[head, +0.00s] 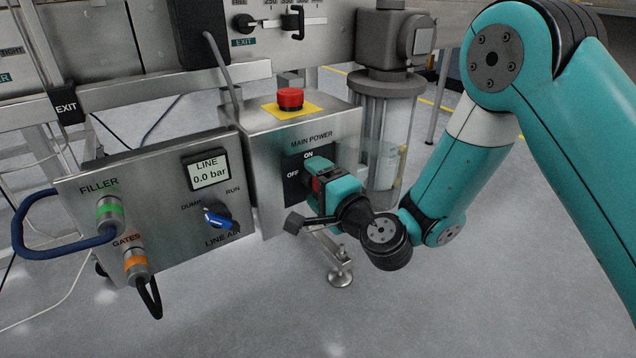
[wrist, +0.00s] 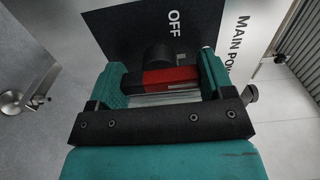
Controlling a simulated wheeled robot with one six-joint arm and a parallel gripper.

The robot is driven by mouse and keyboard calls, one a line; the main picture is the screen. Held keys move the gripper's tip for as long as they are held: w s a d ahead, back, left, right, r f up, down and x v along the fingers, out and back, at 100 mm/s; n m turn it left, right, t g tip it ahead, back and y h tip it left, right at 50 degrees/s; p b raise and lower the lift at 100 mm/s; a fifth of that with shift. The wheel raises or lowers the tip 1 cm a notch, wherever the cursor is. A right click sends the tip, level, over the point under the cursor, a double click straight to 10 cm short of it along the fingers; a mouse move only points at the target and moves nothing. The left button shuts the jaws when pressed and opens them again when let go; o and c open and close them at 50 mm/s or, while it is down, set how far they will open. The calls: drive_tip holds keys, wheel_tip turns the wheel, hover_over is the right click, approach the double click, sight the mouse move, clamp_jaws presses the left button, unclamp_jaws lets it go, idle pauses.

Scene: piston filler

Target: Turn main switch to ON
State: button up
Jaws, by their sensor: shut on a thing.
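The main switch is on a black plate (head: 294,165) under the words MAIN POWER, with ON at the top and OFF at the left. Its red handle (wrist: 170,77) sits between my gripper's fingers. My gripper (head: 322,186) is shut on this handle, close to the plate. In the wrist view my gripper (wrist: 167,82) has one teal finger on each side of the red handle, and the OFF label shows above it. ON is hidden there. I cannot tell which label the handle points to.
A red emergency button (head: 290,98) stands on top of the switch box. To the left is a panel with a pressure display (head: 208,172) reading LINE 0.0 bar and a blue knob (head: 217,219). A clear cylinder (head: 385,130) stands behind my gripper. Open floor lies in front.

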drive_tip(key=shift+w+d+m, duration=0.15)
drive_tip(key=shift+d+m, duration=0.05)
drive_tip(key=shift+m, duration=0.2)
drive_tip(key=o, duration=0.9)
drive_tip(key=shift+a, duration=0.1)
